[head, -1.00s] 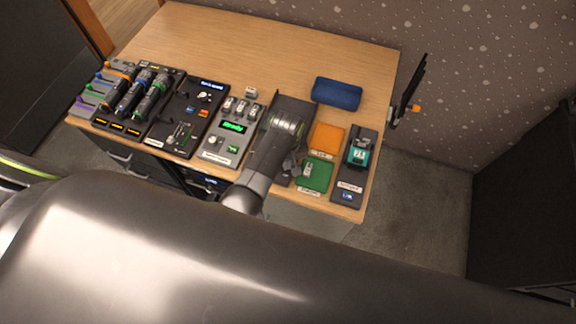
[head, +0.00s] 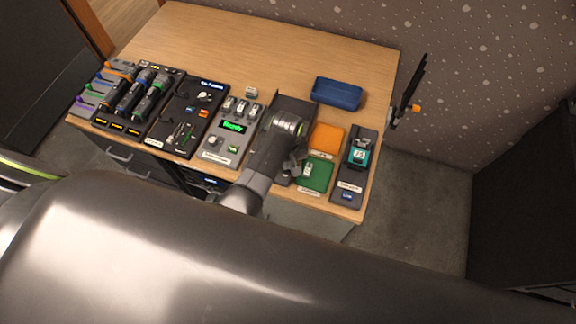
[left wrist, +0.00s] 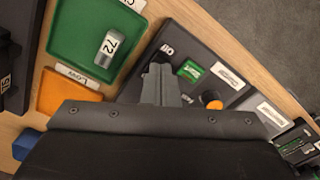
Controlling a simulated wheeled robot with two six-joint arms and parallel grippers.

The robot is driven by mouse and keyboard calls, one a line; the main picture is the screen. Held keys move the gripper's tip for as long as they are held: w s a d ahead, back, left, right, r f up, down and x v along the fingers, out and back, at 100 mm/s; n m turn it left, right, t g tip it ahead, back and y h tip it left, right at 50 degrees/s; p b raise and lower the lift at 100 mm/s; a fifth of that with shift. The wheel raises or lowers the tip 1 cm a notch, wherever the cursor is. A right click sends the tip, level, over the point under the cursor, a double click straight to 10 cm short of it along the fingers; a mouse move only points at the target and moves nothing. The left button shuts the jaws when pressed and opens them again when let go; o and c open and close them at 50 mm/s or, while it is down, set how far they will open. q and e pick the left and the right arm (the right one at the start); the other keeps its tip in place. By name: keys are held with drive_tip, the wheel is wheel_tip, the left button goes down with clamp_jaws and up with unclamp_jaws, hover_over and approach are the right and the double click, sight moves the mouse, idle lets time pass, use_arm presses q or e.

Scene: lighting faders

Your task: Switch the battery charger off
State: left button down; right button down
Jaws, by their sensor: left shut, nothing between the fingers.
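A dark panel (left wrist: 216,58) with a green-lit switch (left wrist: 190,70), an orange knob (left wrist: 211,101) and an "Off" mark lies beside the green tray in the left wrist view. Its white label is too blurred to read, so I cannot confirm that it is the battery charger. In the head view my left arm covers much of the dark panel (head: 290,106) left of the trays. My left gripper (left wrist: 160,64) is shut and empty, its tips over the panel near the "Off" mark, left of the green switch. I cannot tell whether they touch. My right gripper is not in view.
A green tray (head: 318,180) holding a battery, an orange tray (head: 328,138) and a panel with a teal unit (head: 346,187) stand to the right. A grey panel with a green display (head: 226,146) stands left. A blue case (head: 338,94) lies behind. The table's back is clear.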

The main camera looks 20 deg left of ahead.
use_arm(q)
drive_tip(key=shift+f+b, duration=0.55)
drive_tip(key=shift+f, duration=0.3)
idle(0.4)
wheel_tip(320, 180, up, 5)
drive_tip(key=p, duration=0.5)
drive_tip(key=shift+p, duration=0.4)
drive_tip(key=shift+r+p, duration=0.3)
drive_tip(key=shift+r, duration=0.75)
